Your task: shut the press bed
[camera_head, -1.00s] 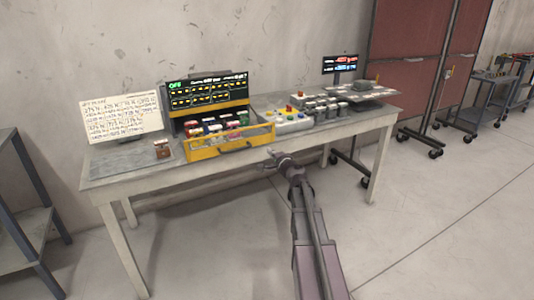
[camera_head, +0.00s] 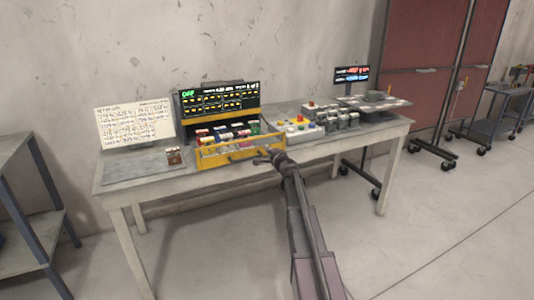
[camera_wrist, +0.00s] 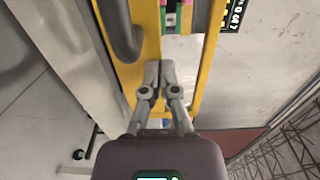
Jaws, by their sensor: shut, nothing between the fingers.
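The press bed (camera_head: 240,153) is a yellow-framed drawer with a dark handle, pulled out toward the front of the table below a black display unit (camera_head: 218,99). Several coloured pieces (camera_head: 222,133) sit in it. My gripper (camera_head: 261,157) is at the right part of the bed's front. In the wrist view, my gripper (camera_wrist: 157,70) has its fingers shut together, empty, at the yellow front panel (camera_wrist: 144,50) beside the dark handle (camera_wrist: 120,30). Whether the fingertips touch the panel, I cannot tell.
The bed stands on a grey table (camera_head: 145,185). A box with coloured buttons (camera_head: 300,130) and several grey blocks (camera_head: 340,120) are close on the right. A white screen (camera_head: 135,124) and a small brown item (camera_head: 174,156) are on the left. The floor in front is clear.

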